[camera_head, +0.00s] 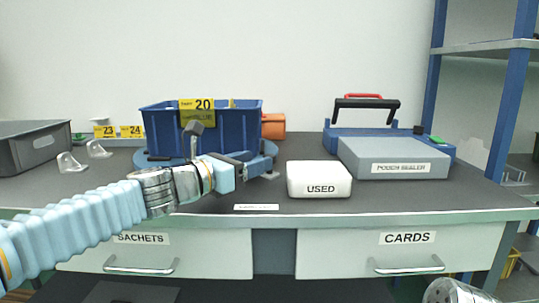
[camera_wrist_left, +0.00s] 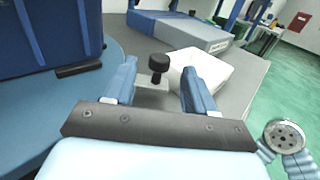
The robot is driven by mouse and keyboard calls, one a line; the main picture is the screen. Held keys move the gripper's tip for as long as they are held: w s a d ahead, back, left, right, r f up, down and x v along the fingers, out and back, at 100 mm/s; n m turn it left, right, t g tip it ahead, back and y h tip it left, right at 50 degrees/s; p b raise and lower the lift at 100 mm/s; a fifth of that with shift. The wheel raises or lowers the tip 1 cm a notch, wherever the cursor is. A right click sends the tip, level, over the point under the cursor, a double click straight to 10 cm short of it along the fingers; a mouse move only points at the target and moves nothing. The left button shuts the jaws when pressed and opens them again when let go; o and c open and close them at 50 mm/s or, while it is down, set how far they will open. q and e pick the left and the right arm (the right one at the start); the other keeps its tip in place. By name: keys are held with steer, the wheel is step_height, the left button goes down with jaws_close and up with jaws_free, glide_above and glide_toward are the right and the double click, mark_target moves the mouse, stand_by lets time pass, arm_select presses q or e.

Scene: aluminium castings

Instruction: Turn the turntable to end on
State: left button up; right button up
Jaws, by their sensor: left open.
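The turntable (camera_wrist_left: 32,128) is a blue disc on the grey bench, and a blue crate (camera_head: 165,130) stands on it. Part of its rim shows in the head view (camera_head: 146,160); my left arm hides much of its front. My left gripper (camera_head: 268,157) is open in front of the crate, at the right side of the disc. In the left wrist view its two blue fingers (camera_wrist_left: 157,82) are spread apart. A dark knob on a short stem (camera_wrist_left: 158,64) shows between and beyond the fingertips; contact cannot be told.
A white box marked USED (camera_head: 319,181) stands right of the gripper, with the grey pouch sealer (camera_head: 395,157) behind it. A grey bin (camera_head: 30,148) and clear holders (camera_head: 70,163) are at left. Yellow cards 23 and 24 (camera_head: 117,131) stand beside the crate. The bench's front strip is mostly clear.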

arm_select(q)
steer(key=x, duration=0.5)
steer(key=shift+w+d+p, duration=0.2)
steer(key=shift+d+p, duration=0.05)
steer(key=shift+p, duration=0.1)
jaws_close()
